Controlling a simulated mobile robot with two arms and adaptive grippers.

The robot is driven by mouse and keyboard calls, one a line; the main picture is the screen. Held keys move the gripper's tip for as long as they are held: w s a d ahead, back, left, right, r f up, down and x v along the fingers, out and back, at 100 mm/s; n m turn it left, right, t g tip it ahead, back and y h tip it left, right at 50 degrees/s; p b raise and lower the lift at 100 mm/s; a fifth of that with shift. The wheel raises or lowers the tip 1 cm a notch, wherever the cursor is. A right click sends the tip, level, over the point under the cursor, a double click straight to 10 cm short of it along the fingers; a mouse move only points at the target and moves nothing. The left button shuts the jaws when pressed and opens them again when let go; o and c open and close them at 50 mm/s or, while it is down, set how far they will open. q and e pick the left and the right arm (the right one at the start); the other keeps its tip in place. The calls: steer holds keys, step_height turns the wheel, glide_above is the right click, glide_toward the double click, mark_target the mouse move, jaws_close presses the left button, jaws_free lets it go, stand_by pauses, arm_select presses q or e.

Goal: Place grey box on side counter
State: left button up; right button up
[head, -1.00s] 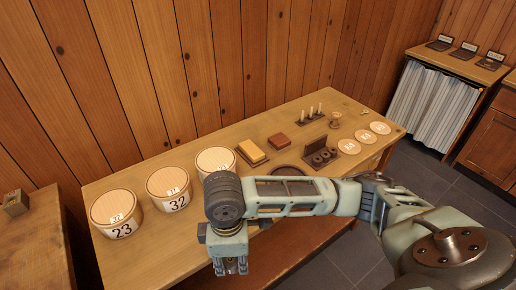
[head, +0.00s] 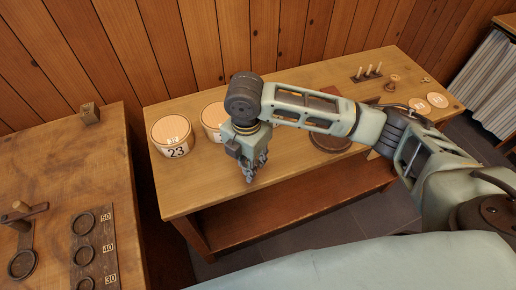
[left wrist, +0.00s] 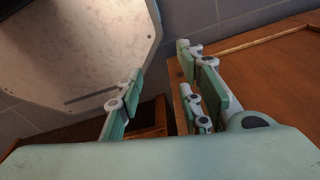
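A small brownish-grey box (head: 90,113) stands on the wooden counter (head: 110,165) at the left of the head view, near its back right corner. I cannot tell for sure that it is the grey box. My right arm crosses the head view from the right. Its gripper (head: 252,168) points down over the front edge of the middle table; nothing shows in it, but its finger gap is unclear. My left gripper (left wrist: 163,100) shows only in the left wrist view, fingers apart with nothing between them, away from the box.
The middle table (head: 190,190) carries a round wooden tub marked 23 (head: 172,136), another tub (head: 213,118) partly behind my arm, and a peg rack (head: 368,73). A gap separates counter and table.

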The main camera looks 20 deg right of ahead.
steer(key=w+d+f, duration=0.1)
steer(key=w, duration=0.1)
steer(key=w+d+f, duration=0.1)
steer(key=w, duration=0.1)
steer(key=w+d+f, duration=0.1)
steer(key=w+f, duration=0.1)
steer(key=shift+w+p, duration=0.1)
steer(key=shift+p, duration=0.3)
step_height(320, 180, down, 4)
steer(key=shift+r+p, duration=0.1)
steer(key=shift+p, duration=0.4)
arm_select(q)
steer(key=shift+s+a+r, duration=0.1)
steer(key=shift+s+r, duration=0.2)
steer(key=shift+r, duration=0.2)
steer(key=shift+s+a+r, duration=0.1)
steer(key=shift+s+r, duration=0.15)
steer(key=shift+r, duration=0.25)
arm_select(e)
steer(key=shift+f, duration=0.2)
steer(key=shift+f, duration=0.2)
steer(key=o, duration=0.9)
steer(key=shift+r, duration=0.1)
